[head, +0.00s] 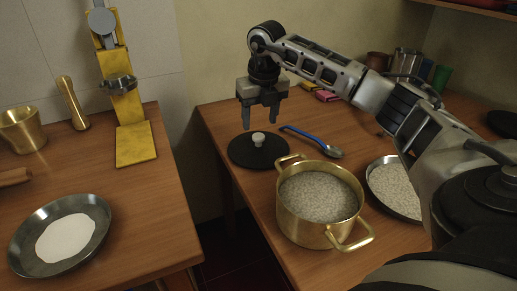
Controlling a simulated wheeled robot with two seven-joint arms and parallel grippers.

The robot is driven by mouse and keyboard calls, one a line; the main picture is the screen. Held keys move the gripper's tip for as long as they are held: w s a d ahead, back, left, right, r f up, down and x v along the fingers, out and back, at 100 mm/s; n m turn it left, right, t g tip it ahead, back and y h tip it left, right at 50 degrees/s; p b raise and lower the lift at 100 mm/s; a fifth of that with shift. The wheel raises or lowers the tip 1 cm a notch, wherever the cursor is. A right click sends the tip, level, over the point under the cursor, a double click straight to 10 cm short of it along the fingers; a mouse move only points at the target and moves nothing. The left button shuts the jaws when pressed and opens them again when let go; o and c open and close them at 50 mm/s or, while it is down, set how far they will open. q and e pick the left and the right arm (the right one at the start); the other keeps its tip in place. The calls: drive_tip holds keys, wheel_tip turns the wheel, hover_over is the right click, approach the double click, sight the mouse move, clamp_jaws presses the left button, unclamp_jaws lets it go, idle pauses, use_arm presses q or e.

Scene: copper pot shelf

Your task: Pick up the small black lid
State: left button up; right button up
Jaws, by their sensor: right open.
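The small black lid (243,153) lies flat near the left edge of the right-hand table. It is a dark disc with a pale knob (258,139) at its centre. My right gripper (259,118) points down above the knob, with its fingers apart and nothing between them. The fingertips look close to the knob, but I cannot tell the exact gap. My left gripper is not in view.
A brass pot (309,236) with grey grainy contents stands in front of the lid. A blue-handled spoon (313,141) lies right of the lid. A gap separates the left table (150,195), which holds a yellow stand (135,143).

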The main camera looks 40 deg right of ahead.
sight(259, 135)
drive_tip(key=f, duration=0.4)
drive_tip(key=shift+w+d+f, duration=0.1)
drive_tip(key=shift+w+f, duration=0.2)
drive_tip(key=shift+f, duration=0.1)
clamp_jaws()
drive_tip(key=shift+r, duration=0.1)
